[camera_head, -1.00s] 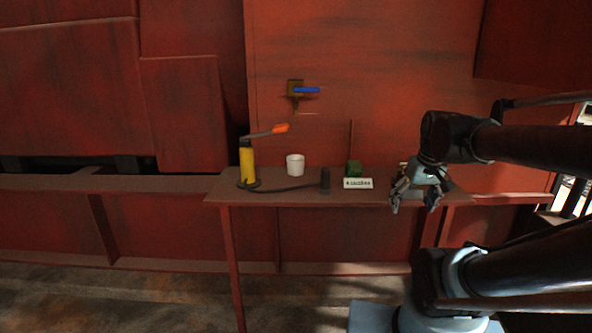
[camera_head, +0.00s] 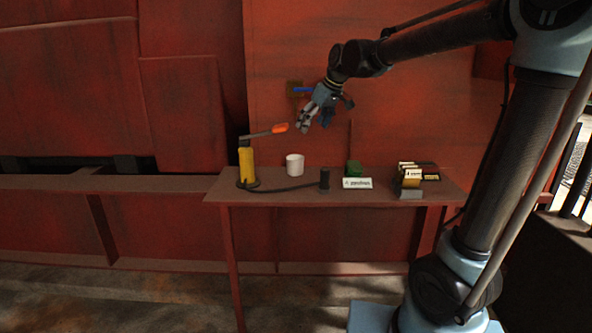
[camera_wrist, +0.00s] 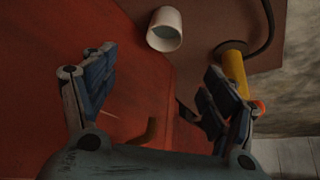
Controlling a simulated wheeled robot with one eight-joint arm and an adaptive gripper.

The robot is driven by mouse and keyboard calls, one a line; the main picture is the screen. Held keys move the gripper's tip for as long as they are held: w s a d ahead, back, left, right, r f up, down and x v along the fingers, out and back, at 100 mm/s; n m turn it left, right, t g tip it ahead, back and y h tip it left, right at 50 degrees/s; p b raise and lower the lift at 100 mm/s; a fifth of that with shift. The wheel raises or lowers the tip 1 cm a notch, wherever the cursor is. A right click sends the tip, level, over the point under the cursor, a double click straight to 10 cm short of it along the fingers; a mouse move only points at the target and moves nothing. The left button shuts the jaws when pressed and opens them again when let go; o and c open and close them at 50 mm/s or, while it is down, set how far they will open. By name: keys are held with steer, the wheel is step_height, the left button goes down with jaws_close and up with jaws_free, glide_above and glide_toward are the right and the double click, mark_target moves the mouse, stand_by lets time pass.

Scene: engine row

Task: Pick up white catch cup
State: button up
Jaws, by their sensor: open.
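The white catch cup (camera_head: 295,165) stands upright on the narrow red-brown table (camera_head: 262,203), right of the yellow hand pump. It also shows in the wrist view (camera_wrist: 165,29), near the top centre, its open mouth visible. My gripper (camera_head: 315,124) is open and empty, above the cup and slightly right of it in the head view, clear of the table. In the wrist view its two fingers (camera_wrist: 155,90) are spread wide, and the cup lies beyond the fingertips, between their lines and apart from them.
The yellow pump (camera_head: 247,163) has an orange-tipped handle (camera_head: 279,129) reaching toward my gripper. Its black hose (camera_head: 290,189) runs in front of the cup to a black cylinder (camera_head: 324,179). A blue-handled valve (camera_head: 300,89) is on the wall behind. A green block (camera_head: 354,167), a label and boxes (camera_head: 411,174) stand right.

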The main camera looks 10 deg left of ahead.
glide_toward(295, 158)
step_height(295, 158, down, 3)
steer(key=a, duration=0.1)
steer(key=shift+a+f, duration=0.4)
steer(key=shift+f, duration=0.4)
steer(key=shift+a+f, duration=0.4)
steer(key=shift+f, duration=0.4)
steer(key=shift+a+f, duration=0.45)
steer(key=shift+f, duration=0.35)
steer(key=shift+c, duration=0.5)
steer(key=c, duration=1.1)
steer(key=shift+c, duration=0.2)
steer(key=shift+s+r, duration=0.1)
